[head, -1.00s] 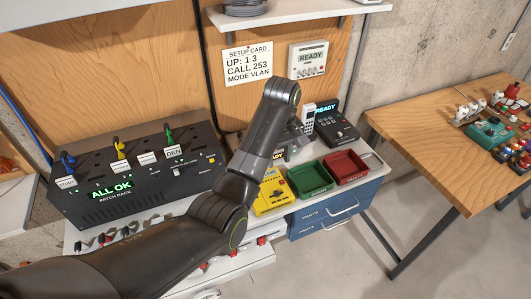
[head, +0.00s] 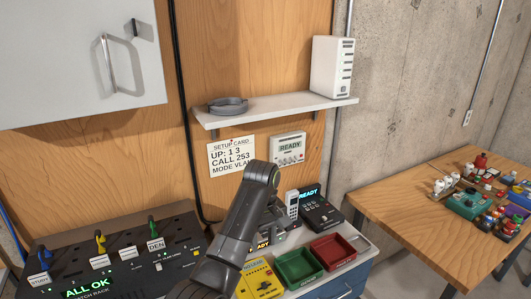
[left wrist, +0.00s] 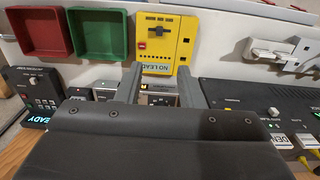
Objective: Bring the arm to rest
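My left arm comes in from the bottom of the head view, and its dark links bend over the bench. My left gripper (head: 272,230) is partly hidden behind the forearm there. In the left wrist view my left gripper (left wrist: 160,82) has its two grey fingers apart, with nothing held between them. The fingers point toward the yellow tester (left wrist: 166,38), labelled "NO LEAD"; whether they touch anything is not clear. The yellow tester (head: 258,281) is just below the gripper in the head view. My right gripper is in neither view.
The patch rack (head: 118,262) reads "ALL OK". Green (head: 298,268) and red (head: 333,251) trays and a black phone unit (head: 320,212) stand right of the gripper. A shelf (head: 275,108) and wall cabinet (head: 75,60) are above. A wooden table (head: 400,215) stands at right.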

